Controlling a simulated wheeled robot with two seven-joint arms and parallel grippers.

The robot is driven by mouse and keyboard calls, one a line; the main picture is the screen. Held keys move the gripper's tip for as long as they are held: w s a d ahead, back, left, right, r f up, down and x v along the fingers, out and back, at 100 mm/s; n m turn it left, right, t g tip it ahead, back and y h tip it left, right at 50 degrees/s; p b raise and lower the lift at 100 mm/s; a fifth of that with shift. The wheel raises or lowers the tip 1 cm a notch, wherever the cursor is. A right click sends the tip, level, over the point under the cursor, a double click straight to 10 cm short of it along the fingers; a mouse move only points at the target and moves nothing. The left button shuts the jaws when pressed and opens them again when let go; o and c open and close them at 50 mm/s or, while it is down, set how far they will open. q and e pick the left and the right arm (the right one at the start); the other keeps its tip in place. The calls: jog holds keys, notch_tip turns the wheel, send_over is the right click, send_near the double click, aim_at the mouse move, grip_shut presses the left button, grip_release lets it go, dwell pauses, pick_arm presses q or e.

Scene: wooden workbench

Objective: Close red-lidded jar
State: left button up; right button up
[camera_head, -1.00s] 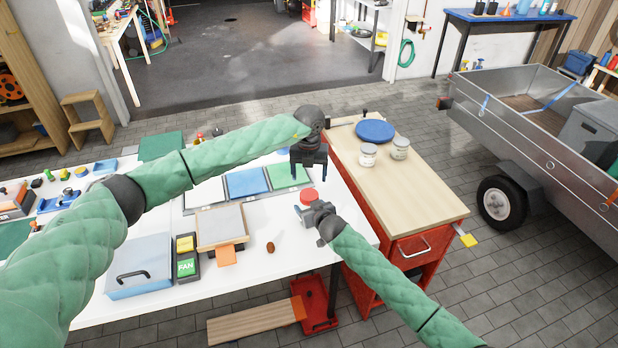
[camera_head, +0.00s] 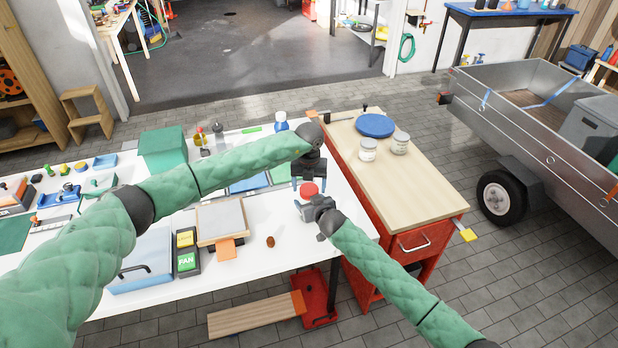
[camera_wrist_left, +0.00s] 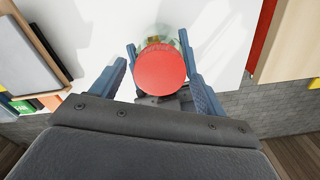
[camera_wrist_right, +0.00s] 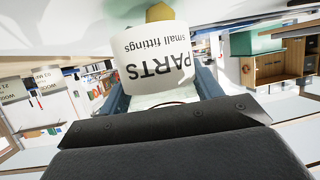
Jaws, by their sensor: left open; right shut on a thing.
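The red lid (camera_head: 309,188) shows at the right end of the white table, and it is a round red disc in the left wrist view (camera_wrist_left: 161,69). It appears to sit on top of the clear jar (camera_wrist_left: 160,38); whether it is tightened I cannot tell. My right gripper (camera_head: 305,209) is shut on the jar, whose white "PARTS small fittings" label (camera_wrist_right: 158,58) fills the right wrist view. My left gripper (camera_head: 309,182) is open, pointing down just above the lid. Its fingers (camera_wrist_left: 163,82) stand on either side of the lid, with gaps.
A tray with a grey panel (camera_head: 222,222), a FAN box (camera_head: 187,250) and a brown nut-like object (camera_head: 270,241) lie on the table. Two white-labelled jars (camera_head: 368,149) and a blue disc (camera_head: 375,125) stand on the red cabinet's wooden top (camera_head: 420,195).

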pick_arm(q)
jog(key=shift+f, duration=0.35)
jog(key=c, duration=1)
jog(key=shift+m, duration=1.7)
jog(key=o, duration=1.1)
jog(key=shift+r, duration=0.1)
